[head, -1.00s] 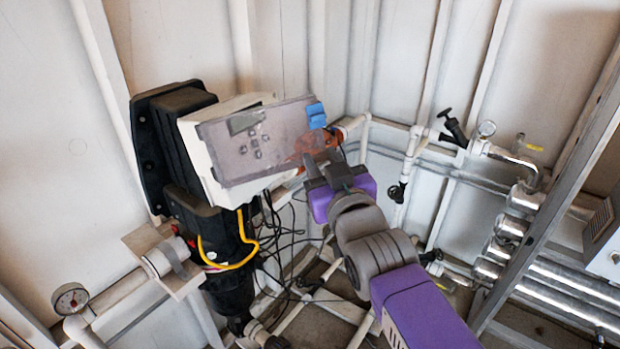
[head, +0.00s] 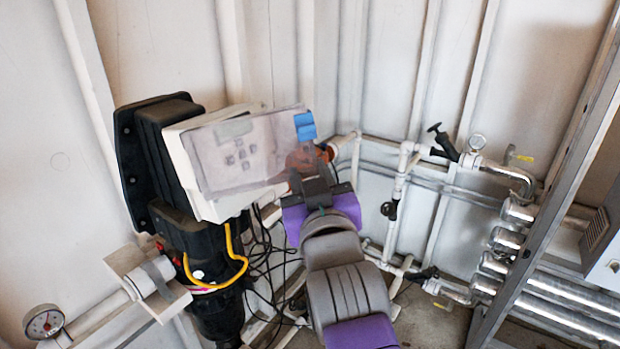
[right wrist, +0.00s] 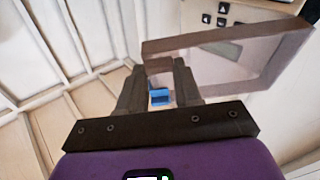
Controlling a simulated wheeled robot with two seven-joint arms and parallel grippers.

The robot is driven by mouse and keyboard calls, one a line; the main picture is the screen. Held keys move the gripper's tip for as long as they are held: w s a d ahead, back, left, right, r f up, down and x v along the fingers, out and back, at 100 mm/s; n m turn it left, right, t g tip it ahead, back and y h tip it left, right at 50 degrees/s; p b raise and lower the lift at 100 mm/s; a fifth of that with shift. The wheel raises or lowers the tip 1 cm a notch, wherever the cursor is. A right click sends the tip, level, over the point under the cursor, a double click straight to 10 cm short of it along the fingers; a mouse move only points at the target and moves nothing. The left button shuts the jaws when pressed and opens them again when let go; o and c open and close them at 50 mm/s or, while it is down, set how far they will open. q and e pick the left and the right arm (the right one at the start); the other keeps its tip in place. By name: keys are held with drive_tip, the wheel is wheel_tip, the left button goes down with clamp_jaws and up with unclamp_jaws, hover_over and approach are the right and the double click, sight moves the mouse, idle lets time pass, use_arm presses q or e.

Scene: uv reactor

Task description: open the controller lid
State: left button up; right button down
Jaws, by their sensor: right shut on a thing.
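The controller (head: 180,127) is a white box on a black housing at the left of the head view. Its clear, greyish lid (head: 210,168) stands tilted away from the box front, with buttons showing through it. A blue tab (head: 305,126) sits at the lid's right edge, and it also shows between my fingers in the right wrist view (right wrist: 160,97). My right gripper (head: 305,168) is at the lid's lower right edge, just below the blue tab, and is shut on the lid (right wrist: 235,62). The exact contact is partly hidden by the fingers. My left gripper is not in view.
Yellow and black cables (head: 232,262) hang below the controller. A pressure gauge (head: 44,322) is at lower left. White pipes with valves (head: 443,143) and a grey metal post (head: 550,190) stand to the right. The white wall is behind.

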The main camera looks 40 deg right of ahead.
drive_tip(key=c, duration=0.8)
unclamp_jaws()
drive_tip(key=shift+o, duration=0.2)
drive_tip(key=shift+s+a, duration=0.1)
drive_tip(key=v, duration=0.7)
drive_tip(key=shift+s+a, duration=0.1)
drive_tip(key=shift+s, duration=0.05)
